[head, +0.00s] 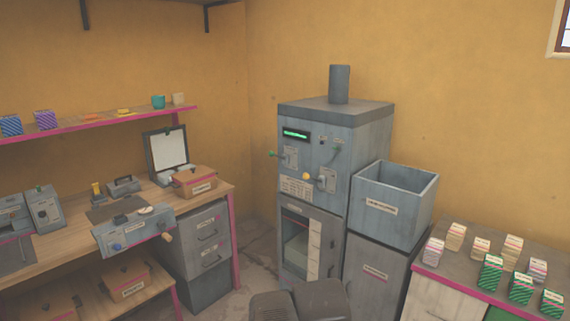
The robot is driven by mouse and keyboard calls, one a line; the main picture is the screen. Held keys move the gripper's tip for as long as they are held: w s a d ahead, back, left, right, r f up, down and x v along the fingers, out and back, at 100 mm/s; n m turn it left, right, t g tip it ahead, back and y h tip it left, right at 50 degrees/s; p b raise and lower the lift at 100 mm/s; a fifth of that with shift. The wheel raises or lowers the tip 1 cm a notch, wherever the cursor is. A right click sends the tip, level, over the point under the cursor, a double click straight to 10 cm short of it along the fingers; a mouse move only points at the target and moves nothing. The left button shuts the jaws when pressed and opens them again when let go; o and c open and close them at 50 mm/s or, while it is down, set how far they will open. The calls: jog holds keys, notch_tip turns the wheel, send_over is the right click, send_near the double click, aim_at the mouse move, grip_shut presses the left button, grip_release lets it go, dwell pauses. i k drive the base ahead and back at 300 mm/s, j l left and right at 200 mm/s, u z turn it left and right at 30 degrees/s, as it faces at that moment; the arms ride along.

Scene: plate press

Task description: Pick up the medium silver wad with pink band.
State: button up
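A pale silver-grey wad (434,251) with a pink band stands at the left end of the right-hand table. A second, seemingly smaller silver-grey wad (537,269) with a pinkish band stands further right, behind the green ones. Which of the two is the medium one is hard to tell at this size. Cream wads (456,237) and green striped wads (490,272) stand around them on the same table. My gripper is not in view.
The right table (449,281) has a pink edge. A grey open bin (392,208) on a cabinet stands just left of it. A tall grey press cabinet (322,150) is in the corner. A cluttered wooden workbench (218,191) and a shelf (80,124) are at left.

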aim_at(433, 252)
jog(key=z, duration=1.25)
jog(key=i+u, duration=0.2)
jog(key=i, duration=0.25)
jog(key=i+u, duration=0.25)
jog(key=i, duration=0.2)
jog(key=i+l+u, duration=0.2)
jog(key=i, duration=0.25)
jog(key=i+l+u, duration=0.25)
jog(key=i, duration=0.15)
